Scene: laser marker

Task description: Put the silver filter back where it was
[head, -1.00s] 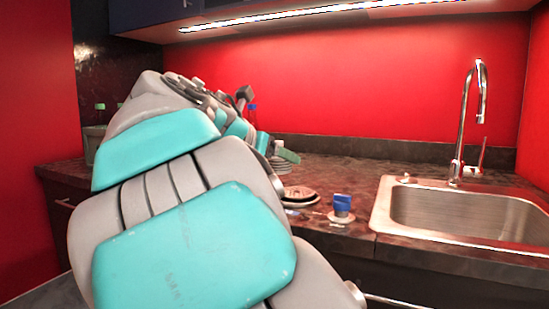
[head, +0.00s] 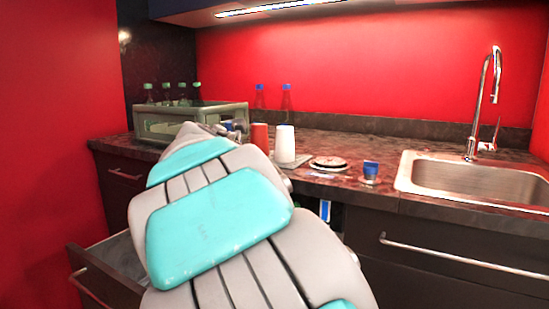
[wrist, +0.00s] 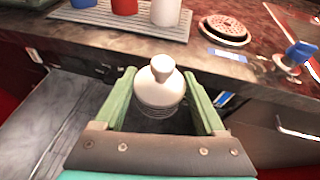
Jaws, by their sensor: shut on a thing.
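The silver filter (wrist: 160,88) shows in the wrist view as a pale, rounded metal piece with a small knob on top and a ribbed lower part. My gripper (wrist: 160,92) has its green fingers on either side of it and is shut on it. The filter is upright in the view, in front of the counter edge and apart from the counter top. In the head view my arm hides the gripper and the filter.
An open drawer (head: 82,284) is at lower left.

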